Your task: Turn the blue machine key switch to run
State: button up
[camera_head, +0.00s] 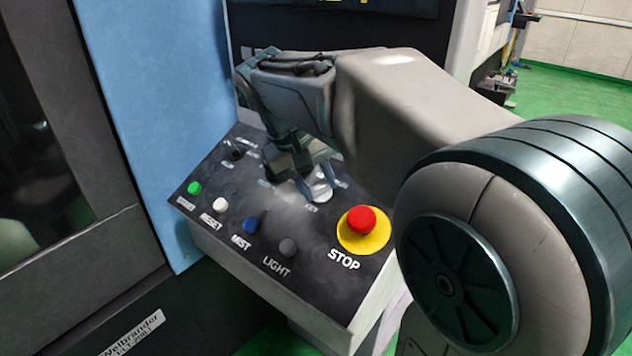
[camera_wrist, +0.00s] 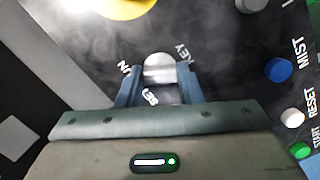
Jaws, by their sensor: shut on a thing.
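The key switch (camera_head: 321,190) is a round silvery knob on the dark sloping control panel (camera_head: 285,268), up and left of the STOP button. In the wrist view the key switch (camera_wrist: 160,68) shows between my two fingers, with the lettering KEY beside it and partly covered lettering around it. My gripper (camera_head: 318,188) points down at the panel and is shut on the key switch, one finger on each side. It also shows in the wrist view (camera_wrist: 160,82). The fingers hide part of the switch, and I cannot tell which mark it points to.
A red STOP button (camera_head: 362,220) on a yellow base stands close to my gripper. Green (camera_head: 194,188), white (camera_head: 220,204), blue (camera_head: 251,225) and grey (camera_head: 288,247) buttons line the panel's front. A black knob (camera_head: 235,150) sits at the far left. A blue machine wall (camera_head: 175,110) rises left.

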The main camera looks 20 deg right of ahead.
jog(key=o, duration=1)
jog(key=v, duration=1.4)
jog(key=shift+p, duration=0.4)
